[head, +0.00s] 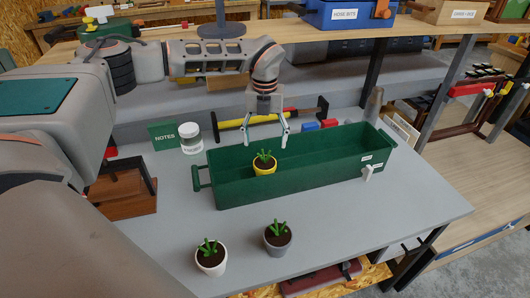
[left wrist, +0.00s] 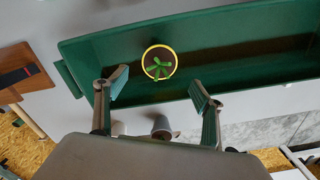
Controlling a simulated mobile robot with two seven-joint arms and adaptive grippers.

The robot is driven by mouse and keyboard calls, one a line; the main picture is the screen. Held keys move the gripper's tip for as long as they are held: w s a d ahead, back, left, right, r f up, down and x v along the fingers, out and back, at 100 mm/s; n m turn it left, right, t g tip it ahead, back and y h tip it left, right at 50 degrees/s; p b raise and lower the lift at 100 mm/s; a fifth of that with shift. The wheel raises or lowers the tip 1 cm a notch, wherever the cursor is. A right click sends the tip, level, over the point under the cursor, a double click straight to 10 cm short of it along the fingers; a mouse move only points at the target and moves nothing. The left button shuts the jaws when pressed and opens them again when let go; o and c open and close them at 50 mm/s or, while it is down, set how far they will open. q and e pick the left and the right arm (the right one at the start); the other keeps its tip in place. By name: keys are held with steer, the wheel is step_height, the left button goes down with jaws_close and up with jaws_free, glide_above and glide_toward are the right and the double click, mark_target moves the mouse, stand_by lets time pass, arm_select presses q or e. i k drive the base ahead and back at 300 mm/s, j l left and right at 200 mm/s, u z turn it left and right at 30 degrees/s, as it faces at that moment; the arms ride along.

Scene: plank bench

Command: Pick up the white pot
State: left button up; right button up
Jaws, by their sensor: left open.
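The white pot (head: 211,264) with a small green plant stands on the grey bench top at the front left. In the left wrist view a small part of the white pot (left wrist: 118,128) shows, mostly hidden behind my gripper. My left gripper (head: 265,143) is open and empty, pointing down above the green planter, away from the white pot. It also shows open in the left wrist view (left wrist: 158,85). My right gripper is not in view.
A grey pot (head: 278,241) stands just right of the white one. A yellow pot (head: 264,169) sits inside the long green planter (head: 340,170). A lidded jar (head: 190,138) and green notes box (head: 162,135) stand behind. The bench's front right is clear.

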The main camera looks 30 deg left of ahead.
mark_target(211, 256)
steer(key=k, duration=1)
